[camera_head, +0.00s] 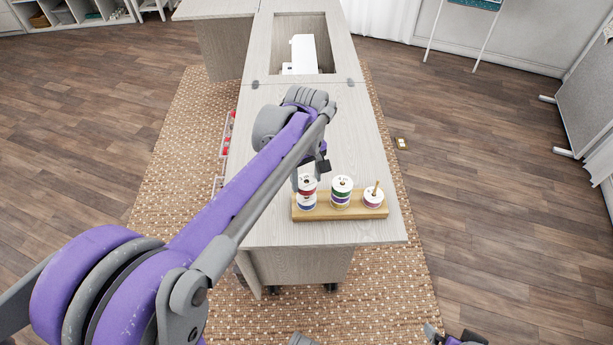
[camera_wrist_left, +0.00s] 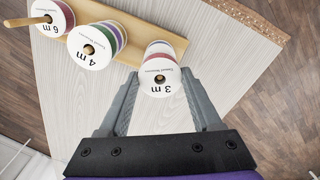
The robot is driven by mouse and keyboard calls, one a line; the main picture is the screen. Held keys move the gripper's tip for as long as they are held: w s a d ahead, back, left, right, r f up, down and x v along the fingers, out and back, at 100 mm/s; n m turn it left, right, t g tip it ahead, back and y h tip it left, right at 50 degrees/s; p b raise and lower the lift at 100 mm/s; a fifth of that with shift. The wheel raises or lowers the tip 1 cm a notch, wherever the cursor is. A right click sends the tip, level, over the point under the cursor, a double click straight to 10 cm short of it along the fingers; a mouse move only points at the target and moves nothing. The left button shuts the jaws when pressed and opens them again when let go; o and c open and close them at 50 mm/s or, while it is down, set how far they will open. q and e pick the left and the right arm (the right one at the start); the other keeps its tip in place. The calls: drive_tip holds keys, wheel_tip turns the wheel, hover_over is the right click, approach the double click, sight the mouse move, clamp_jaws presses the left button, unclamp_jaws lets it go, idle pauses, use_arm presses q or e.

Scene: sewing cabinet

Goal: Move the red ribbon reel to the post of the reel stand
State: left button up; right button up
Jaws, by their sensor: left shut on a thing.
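The wooden reel stand (camera_head: 325,213) sits near the front edge of the cabinet top and carries three groups of ribbon reels. The red ribbon reel (camera_head: 307,192) is at the left position, with a white face marked 3 m in the left wrist view (camera_wrist_left: 160,80). My left gripper (camera_head: 307,178) is shut on this reel, one finger on each side. I cannot tell whether the red reel is lifted clear. The right-hand post (camera_head: 376,187) stands up through a single low reel (camera_head: 373,197).
A middle stack (camera_head: 342,190), with a 4 m face in the left wrist view (camera_wrist_left: 90,48), stands close beside the held reel. A white sewing machine (camera_head: 302,55) sits recessed farther back. The cabinet top (camera_head: 365,125) between them is clear. Grey parts show at the bottom edge.

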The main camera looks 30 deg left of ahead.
use_arm(q)
drive_tip(key=o, duration=1.4)
wheel_tip(320, 180, up, 11)
drive_tip(key=p, duration=0.1)
drive_tip(key=shift+f, duration=0.1)
drive_tip(key=s+d+f+m+t+p, duration=0.2)
drive_tip(key=s+d+f+m+p, duration=0.1)
drive_tip(key=s+m, duration=0.3)
drive_tip(key=s+d+f+m+t+p, duration=0.3)
drive_tip(key=s+f+m, duration=0.2)
drive_tip(key=s, duration=0.4)
drive_tip(key=shift+s+d+m, duration=0.25)
drive_tip(key=shift+d+m, duration=0.15)
